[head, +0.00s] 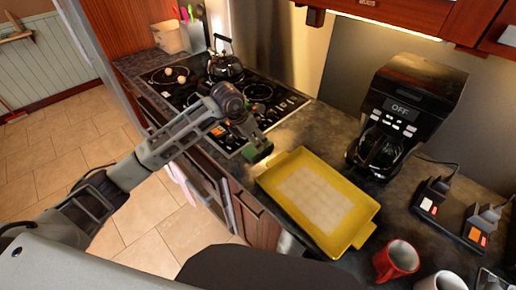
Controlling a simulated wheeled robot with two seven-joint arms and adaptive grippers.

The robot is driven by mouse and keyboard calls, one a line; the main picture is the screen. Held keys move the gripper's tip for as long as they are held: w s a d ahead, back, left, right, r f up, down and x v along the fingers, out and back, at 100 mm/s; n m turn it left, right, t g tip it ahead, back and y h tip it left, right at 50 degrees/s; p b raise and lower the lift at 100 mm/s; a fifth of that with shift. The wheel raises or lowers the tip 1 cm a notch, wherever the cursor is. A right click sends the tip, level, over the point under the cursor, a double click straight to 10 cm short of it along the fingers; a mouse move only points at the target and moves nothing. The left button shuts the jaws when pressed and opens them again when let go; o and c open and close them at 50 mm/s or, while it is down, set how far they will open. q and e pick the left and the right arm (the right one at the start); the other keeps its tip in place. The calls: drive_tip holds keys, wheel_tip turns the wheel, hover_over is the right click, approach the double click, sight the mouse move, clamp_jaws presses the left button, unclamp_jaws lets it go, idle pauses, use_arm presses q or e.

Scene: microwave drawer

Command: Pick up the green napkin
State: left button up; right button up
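A small dark green patch, likely the green napkin (258,152), shows on the counter strip between the stove and the yellow tray. My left gripper (254,138) points down right above it, and its tips meet the green patch in the picture. I cannot tell whether the fingers touch it or are closed on it. The gripper hides part of the counter there. My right gripper is not in view.
A yellow tray (357,239) lies just right of the gripper. The stove (190,85) with a kettle (225,66) is behind the arm. A coffee maker (420,85), a red mug (396,261) and a white mug (440,283) stand further right.

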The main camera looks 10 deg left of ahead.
use_arm(q)
drive_tip(key=shift+f, duration=0.1)
drive_tip(key=shift+p+x, duration=0.7)
drive_tip(key=shift+x, duration=1.1)
drive_tip(key=shift+w+d+f, duration=0.15)
drive_tip(key=shift+d+f, duration=0.05)
drive_tip(key=shift+f, duration=0.5)
drive_tip(key=c, duration=1)
drive_tip(key=shift+c, duration=0.2)
drive_tip(key=shift+r, duration=0.15)
